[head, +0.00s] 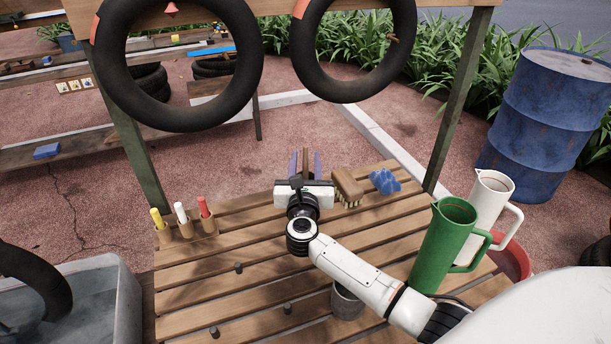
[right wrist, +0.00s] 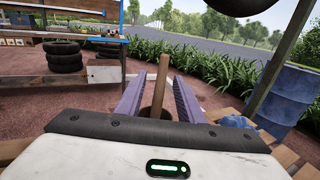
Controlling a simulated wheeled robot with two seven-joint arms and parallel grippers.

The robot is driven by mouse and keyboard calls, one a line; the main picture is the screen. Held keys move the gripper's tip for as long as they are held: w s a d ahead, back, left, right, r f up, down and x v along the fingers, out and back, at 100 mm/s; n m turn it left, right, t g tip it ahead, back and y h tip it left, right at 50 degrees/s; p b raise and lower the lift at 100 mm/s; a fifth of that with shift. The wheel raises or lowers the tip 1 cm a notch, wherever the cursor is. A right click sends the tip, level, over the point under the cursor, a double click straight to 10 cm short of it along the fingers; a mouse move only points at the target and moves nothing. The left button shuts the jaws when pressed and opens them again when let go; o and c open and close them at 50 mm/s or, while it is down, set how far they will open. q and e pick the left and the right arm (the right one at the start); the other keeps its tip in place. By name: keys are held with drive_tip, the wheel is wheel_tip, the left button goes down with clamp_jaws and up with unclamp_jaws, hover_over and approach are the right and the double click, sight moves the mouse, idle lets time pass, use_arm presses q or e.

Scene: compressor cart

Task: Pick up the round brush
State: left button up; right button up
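My right gripper (head: 305,166) is open over the far part of the slatted wooden table. Its two purple fingers stand apart in the right wrist view (right wrist: 158,100). A brown wooden handle (right wrist: 162,75), seemingly the round brush's, rises between them with gaps on both sides; it also shows in the head view (head: 306,158). Its lower end is at a dark brown rounded part, mostly hidden by the gripper body. Just right of the gripper lies a block-shaped wooden brush (head: 346,182) with pale bristles. My left gripper is out of view.
A blue crumpled cloth (head: 384,181) lies right of the block brush. Green (head: 445,240) and white (head: 490,208) jugs stand at the right. Three markers (head: 181,213) stand at the left. A grey cup (head: 347,302) is beneath my forearm. Inner tubes (head: 178,122) hang above the table.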

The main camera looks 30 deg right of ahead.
drive_tip(key=shift+c, duration=0.2)
clamp_jaws()
